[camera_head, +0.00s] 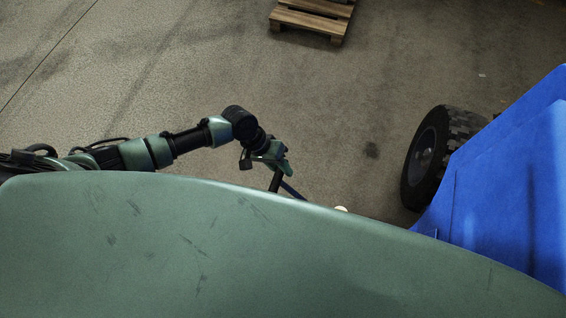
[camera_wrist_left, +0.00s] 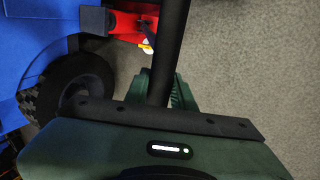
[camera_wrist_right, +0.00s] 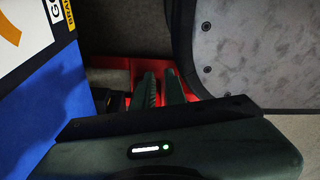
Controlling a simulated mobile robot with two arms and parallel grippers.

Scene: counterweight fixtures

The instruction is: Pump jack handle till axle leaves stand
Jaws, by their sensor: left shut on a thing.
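The jack handle is a dark bar (camera_wrist_left: 172,45) running down through the left wrist view. My left gripper (camera_wrist_left: 165,90) is shut on it, one green finger on each side. In the head view my left gripper (camera_head: 277,163) holds the handle (camera_head: 275,181) above the floor, left of the blue vehicle; my green body hides its lower end. A red part, seemingly the jack (camera_wrist_left: 124,29), shows behind the bar. My right gripper (camera_wrist_right: 159,82) has its fingers close together, with red metal (camera_wrist_right: 109,77) behind them; its opening is unclear. I cannot make out the axle or stand.
The blue vehicle body (camera_head: 515,175) and its black wheel (camera_head: 436,155) stand at the right of the head view. A wooden pallet (camera_head: 312,17) lies at the top. The floor between is clear. A grey riveted panel (camera_wrist_right: 255,50) is close beside my right gripper.

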